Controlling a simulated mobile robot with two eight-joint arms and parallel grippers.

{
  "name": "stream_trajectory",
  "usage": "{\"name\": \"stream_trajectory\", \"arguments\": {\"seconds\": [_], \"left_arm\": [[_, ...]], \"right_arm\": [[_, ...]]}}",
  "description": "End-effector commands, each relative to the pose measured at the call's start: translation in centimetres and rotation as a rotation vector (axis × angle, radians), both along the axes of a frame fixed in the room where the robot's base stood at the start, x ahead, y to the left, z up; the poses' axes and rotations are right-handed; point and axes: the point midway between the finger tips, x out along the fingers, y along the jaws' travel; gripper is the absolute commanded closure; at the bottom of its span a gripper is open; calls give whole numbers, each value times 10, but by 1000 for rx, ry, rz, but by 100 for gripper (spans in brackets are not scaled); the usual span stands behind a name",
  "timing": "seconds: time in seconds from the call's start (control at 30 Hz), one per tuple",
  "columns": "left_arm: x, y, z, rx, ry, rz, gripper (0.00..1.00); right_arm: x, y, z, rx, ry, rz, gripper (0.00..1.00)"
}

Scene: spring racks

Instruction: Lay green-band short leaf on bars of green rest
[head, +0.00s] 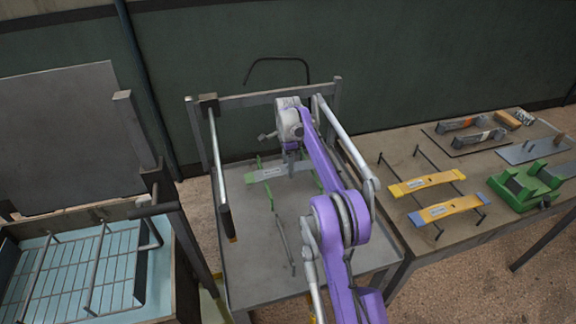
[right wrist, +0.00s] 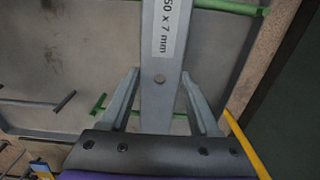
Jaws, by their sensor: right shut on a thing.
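The green-band short leaf (head: 266,174) is a pale grey-green strip over the grey-topped stand in the middle of the head view. My right gripper (head: 291,154) reaches down to it from above and is shut on it. My left gripper is not in view.
Dark bars (head: 283,238) stand nearer on the same stand (head: 250,275). On the right table, a yellow-band leaf (head: 427,183) and a blue-band leaf (head: 449,209) lie across dark bars, beside a green fixture (head: 522,186). A blue-lined bin (head: 75,270) with a wire rack is at left.

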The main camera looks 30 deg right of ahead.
Motion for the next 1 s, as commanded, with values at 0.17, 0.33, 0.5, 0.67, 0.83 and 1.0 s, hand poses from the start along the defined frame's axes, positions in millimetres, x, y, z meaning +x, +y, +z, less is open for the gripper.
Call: {"name": "stream_trajectory", "arguments": {"seconds": [0.17,0.33,0.5,0.67,0.83,1.0], "left_arm": [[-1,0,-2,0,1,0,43],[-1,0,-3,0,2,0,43],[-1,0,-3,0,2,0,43],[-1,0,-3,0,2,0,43],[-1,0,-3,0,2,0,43],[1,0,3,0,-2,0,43]], "right_arm": [[0,0,-5,0,0,0,100],[0,0,-9,0,0,0,100],[0,0,-10,0,0,0,12],[0,0,-10,0,0,0,8],[0,0,-9,0,0,0,8],[0,0,9,0,-1,0,8]]}}
